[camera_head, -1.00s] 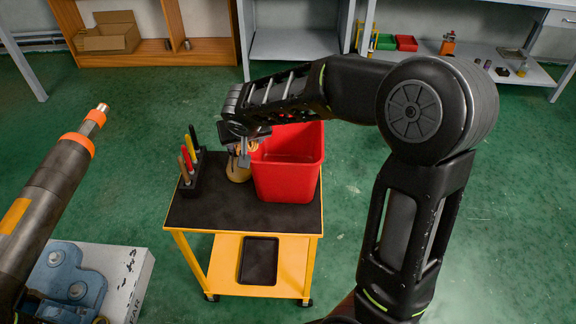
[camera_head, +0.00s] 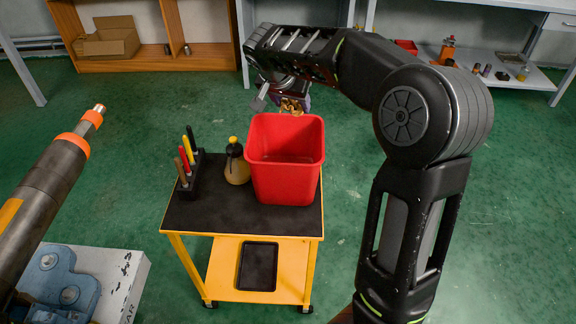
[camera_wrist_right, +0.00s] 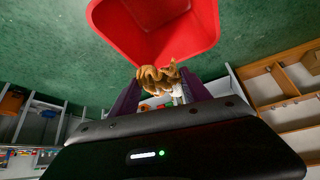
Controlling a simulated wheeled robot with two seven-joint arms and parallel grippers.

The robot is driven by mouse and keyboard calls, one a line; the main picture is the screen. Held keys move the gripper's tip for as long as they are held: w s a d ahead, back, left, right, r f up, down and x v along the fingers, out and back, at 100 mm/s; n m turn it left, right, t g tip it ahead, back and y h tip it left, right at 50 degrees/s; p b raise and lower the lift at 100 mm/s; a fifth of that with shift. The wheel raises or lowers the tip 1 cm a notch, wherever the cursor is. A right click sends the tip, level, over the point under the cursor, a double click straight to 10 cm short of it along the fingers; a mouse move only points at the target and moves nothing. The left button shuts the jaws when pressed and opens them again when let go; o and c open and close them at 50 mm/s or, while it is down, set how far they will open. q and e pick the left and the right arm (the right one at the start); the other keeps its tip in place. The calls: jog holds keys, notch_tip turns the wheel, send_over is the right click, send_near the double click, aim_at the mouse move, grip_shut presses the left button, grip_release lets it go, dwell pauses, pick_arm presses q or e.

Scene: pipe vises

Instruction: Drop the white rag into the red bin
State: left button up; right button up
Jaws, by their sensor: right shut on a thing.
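The red bin (camera_head: 284,177) stands upright on the black top of a yellow cart, and its open mouth faces up. My right gripper (camera_head: 281,94) is just above and behind its far rim in the head view. It is shut on a crumpled rag (camera_head: 293,105), which looks mostly tan-brown rather than white. In the right wrist view the rag (camera_wrist_right: 158,79) sits between the dark fingers, with a pale patch on it, and the red bin (camera_wrist_right: 152,40) is ahead of it. The rag appears outside the bin's mouth. My left gripper is out of view.
On the cart (camera_head: 215,215), a yellow-capped bottle (camera_head: 236,165) stands left of the bin, beside a black holder (camera_head: 190,183) with several coloured-handled tools. A banded pipe (camera_head: 50,180) and blue vise (camera_head: 58,290) fill the lower left. The floor right of the cart is clear.

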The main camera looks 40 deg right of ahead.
aim_at(289, 114)
notch_tip(289, 114, down, 5)
jog(key=shift+f+b, duration=0.1)
jog(key=shift+b, duration=0.9)
jog(key=o, duration=1.3)
jog(key=shift+b+v, duration=0.5)
jog(key=shift+v, duration=3.4)
